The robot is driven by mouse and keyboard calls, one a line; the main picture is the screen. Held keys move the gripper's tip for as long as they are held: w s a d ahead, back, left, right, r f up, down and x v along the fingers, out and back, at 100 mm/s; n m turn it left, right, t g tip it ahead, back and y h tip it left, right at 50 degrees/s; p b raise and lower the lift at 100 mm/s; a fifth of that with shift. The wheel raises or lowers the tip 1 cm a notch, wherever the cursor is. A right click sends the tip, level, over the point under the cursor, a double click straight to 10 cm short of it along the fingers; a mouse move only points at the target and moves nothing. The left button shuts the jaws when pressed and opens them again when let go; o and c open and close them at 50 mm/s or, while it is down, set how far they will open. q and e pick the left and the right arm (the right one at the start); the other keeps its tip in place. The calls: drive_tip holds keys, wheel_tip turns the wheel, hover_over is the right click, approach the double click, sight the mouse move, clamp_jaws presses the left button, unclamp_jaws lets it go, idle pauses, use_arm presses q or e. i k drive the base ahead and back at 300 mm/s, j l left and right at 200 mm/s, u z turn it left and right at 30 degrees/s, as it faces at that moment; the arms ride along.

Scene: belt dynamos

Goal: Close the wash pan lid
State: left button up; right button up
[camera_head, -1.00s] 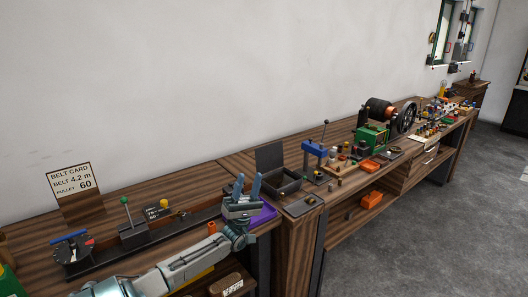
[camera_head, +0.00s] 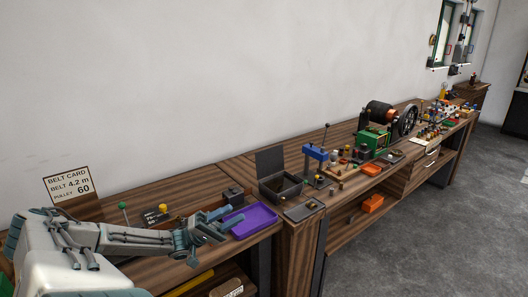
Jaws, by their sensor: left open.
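The wash pan (camera_head: 292,194) is a dark open box on the bench, right of the purple tray. Its dark lid (camera_head: 269,162) stands up along the pan's back side, so the pan is open. My left gripper (camera_head: 222,224) is open and empty, left of the pan and apart from it. Its fingers point right, by the left edge of the purple tray. My right gripper is not in view.
A purple tray (camera_head: 262,214) lies between my left gripper and the pan. A dark flat plate (camera_head: 304,211) lies in front of the pan. A blue press (camera_head: 315,154) stands just right of it. The belt card (camera_head: 68,185) stands at the far left.

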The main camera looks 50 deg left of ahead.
sight(269, 161)
drive_tip(key=i+j, duration=0.2)
drive_tip(key=j, duration=0.15)
drive_tip(key=i+j, duration=0.2)
drive_tip(key=j, duration=0.2)
drive_tip(key=i+j, duration=0.15)
drive_tip(key=j, duration=0.2)
drive_tip(key=i+j, duration=0.2)
drive_tip(key=j, duration=0.2)
drive_tip(key=i+j, duration=0.2)
drive_tip(key=j, duration=0.15)
drive_tip(key=i+j, duration=0.2)
drive_tip(key=j, duration=0.2)
